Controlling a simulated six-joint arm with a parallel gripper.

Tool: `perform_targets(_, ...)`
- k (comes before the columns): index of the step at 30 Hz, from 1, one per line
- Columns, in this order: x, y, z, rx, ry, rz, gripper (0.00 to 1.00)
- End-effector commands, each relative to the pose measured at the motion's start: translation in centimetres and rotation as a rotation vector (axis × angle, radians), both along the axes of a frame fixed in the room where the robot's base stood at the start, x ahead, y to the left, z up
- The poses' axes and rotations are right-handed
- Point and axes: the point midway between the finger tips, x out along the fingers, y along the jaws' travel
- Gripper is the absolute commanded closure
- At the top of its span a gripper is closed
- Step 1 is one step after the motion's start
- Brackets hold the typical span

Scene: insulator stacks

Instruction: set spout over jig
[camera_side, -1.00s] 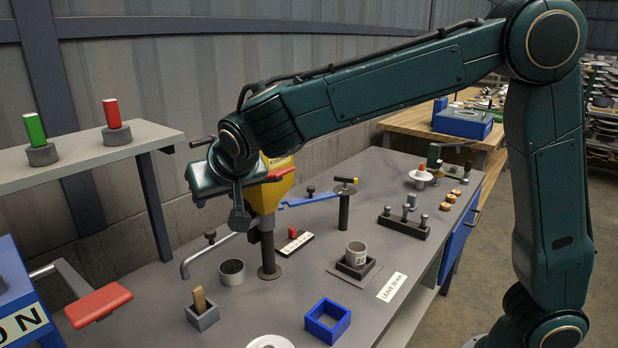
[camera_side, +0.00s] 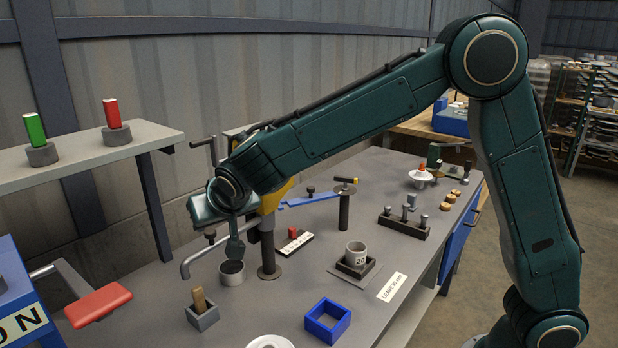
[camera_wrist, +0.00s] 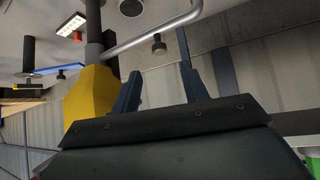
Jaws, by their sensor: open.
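The spout (camera_side: 205,255) is a bent grey pipe, pointing left from the post below the yellow hopper (camera_side: 272,200). A dark knob (camera_side: 210,235) stands at the spout. In the wrist view the spout (camera_wrist: 155,35) and the knob (camera_wrist: 158,43) show just beyond my fingers. The jig appears to be the dark square holder (camera_side: 355,268) with a white cup marked 20 (camera_side: 356,253) in it, right of the post. My gripper (camera_side: 236,248) is open and empty, fingers down, beside the spout in the side view. Whether it touches the spout I cannot tell.
A grey box with a wooden piece (camera_side: 201,312) and a blue square frame (camera_side: 327,320) are in front. A blue lever (camera_side: 315,200) and a black pedestal (camera_side: 344,208) stand behind. A "LEAVE 20 mm" label (camera_side: 392,287) lies right of the jig.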

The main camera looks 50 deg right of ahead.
Motion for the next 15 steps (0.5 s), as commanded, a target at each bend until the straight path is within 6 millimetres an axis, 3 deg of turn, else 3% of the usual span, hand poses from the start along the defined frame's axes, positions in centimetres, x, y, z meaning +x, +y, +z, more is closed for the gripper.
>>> perform_targets(15,5.0,-1.5,-5.3,0.001,0.000,-0.002,0.56)
